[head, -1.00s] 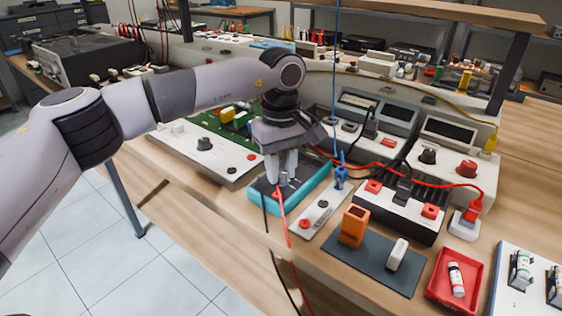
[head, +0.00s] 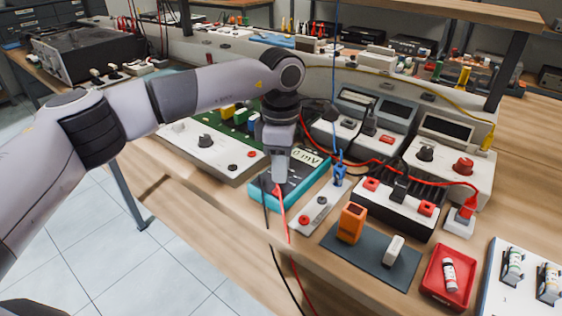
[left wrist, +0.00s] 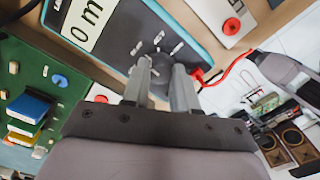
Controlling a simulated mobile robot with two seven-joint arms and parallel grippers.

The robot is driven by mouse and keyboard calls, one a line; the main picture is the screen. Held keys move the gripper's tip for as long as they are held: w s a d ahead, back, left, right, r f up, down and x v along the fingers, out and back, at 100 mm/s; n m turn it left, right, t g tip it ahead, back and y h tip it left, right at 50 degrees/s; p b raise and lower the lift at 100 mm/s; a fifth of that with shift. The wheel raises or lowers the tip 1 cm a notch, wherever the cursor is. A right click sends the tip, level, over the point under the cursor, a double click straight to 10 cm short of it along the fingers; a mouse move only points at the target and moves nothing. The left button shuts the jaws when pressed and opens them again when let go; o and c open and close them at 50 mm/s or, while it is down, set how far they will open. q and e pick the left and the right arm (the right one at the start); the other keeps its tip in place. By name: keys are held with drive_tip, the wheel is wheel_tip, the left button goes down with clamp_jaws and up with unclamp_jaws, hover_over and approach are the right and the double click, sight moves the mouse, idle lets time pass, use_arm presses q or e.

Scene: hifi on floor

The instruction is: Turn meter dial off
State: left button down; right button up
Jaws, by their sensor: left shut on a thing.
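The meter (head: 256,197) is a dark multimeter with a teal case, lying on the bench near its front edge. Its display (head: 308,157) reads 0 mV and also shows, partly cut off, in the left wrist view (left wrist: 88,18). The meter dial (left wrist: 161,62) is a dark round knob with small white labels around it. My left gripper (head: 278,181) points down over the meter; in the left wrist view its fingers (left wrist: 163,80) are closed around the dial. The fingers partly hide the dial, so its exact setting cannot be read.
Red and black leads (head: 281,215) run from the meter over the bench's front edge. A grey panel with red and black sockets (head: 313,214) lies just right. A green circuit board (head: 232,132) is behind left. An orange device (head: 352,223) stands further right.

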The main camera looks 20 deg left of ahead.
use_arm(q)
drive_tip(key=n, duration=0.4)
drive_tip(key=shift+n, duration=0.3)
drive_tip(key=n+p, duration=0.1)
drive_tip(key=n, duration=0.3)
drive_tip(key=shift+n, duration=0.3)
drive_tip(key=n, duration=0.5)
drive_tip(key=shift+n+p, duration=0.4)
drive_tip(key=shift+n, duration=1.7)
drive_tip(key=c, duration=0.9)
unclamp_jaws()
drive_tip(key=shift+o, duration=0.2)
drive_tip(key=shift+r, duration=0.1)
